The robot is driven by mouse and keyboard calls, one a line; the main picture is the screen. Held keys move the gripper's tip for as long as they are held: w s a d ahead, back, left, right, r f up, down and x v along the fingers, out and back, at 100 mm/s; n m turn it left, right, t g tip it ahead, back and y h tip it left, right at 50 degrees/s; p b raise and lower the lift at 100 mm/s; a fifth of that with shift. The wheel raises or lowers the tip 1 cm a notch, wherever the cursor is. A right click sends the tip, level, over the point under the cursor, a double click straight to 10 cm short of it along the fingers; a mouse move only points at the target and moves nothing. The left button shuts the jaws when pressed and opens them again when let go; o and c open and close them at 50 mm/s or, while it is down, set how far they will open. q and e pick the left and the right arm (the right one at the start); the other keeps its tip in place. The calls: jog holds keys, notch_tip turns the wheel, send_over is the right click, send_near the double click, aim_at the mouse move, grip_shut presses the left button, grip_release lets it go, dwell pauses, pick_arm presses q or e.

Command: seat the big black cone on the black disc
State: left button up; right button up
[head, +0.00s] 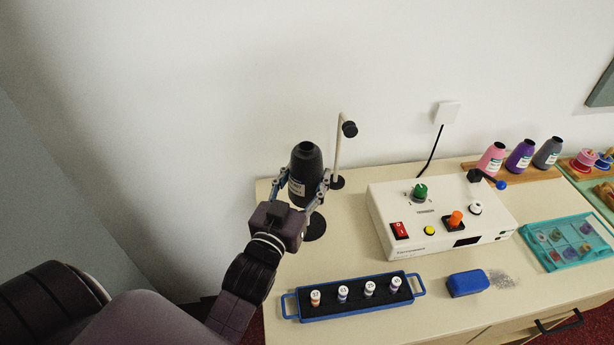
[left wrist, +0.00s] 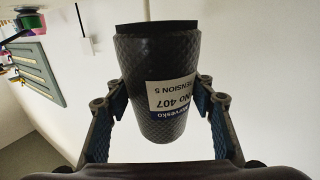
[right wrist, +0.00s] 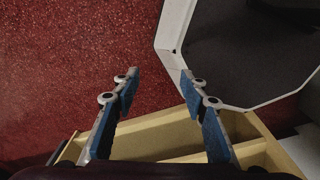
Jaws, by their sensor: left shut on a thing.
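The big black cone (head: 306,165) is upright in my left gripper (head: 306,190), whose fingers are shut on its sides. In the left wrist view the cone (left wrist: 160,75) fills the middle, with a white and blue label between the left gripper's fingers (left wrist: 165,108). The black disc (head: 315,228) lies on the counter below and slightly right of the cone; the gripper hides part of it. The cone appears held above the counter. In the right wrist view my right gripper (right wrist: 158,85) is open and empty, over red carpet and an open drawer.
A thin post (head: 338,150) with a black knob stands just behind the disc. A white control box (head: 385,215) is to the right. A blue tray (head: 290,305) with several small spools is in front. Pink, purple and grey cones (head: 548,153) stand at the back right.

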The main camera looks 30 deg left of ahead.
pick_arm(q)
jog(key=shift+w+d+f+b, duration=0.1)
jog(key=shift+d+f+b, duration=0.05)
jog(key=shift+f+b, duration=0.65)
jog(key=shift+f, duration=0.05)
jog(key=shift+f+b, duration=0.75)
jog(key=shift+b, duration=0.1)
jog(key=shift+f+b, duration=1.55)
jog(key=shift+f, duration=0.9)
pick_arm(e)
notch_tip(320, 180, down, 7)
jog(key=shift+w+d, duration=0.4)
jog(key=shift+w, duration=0.05)
jog(key=shift+r, duration=0.1)
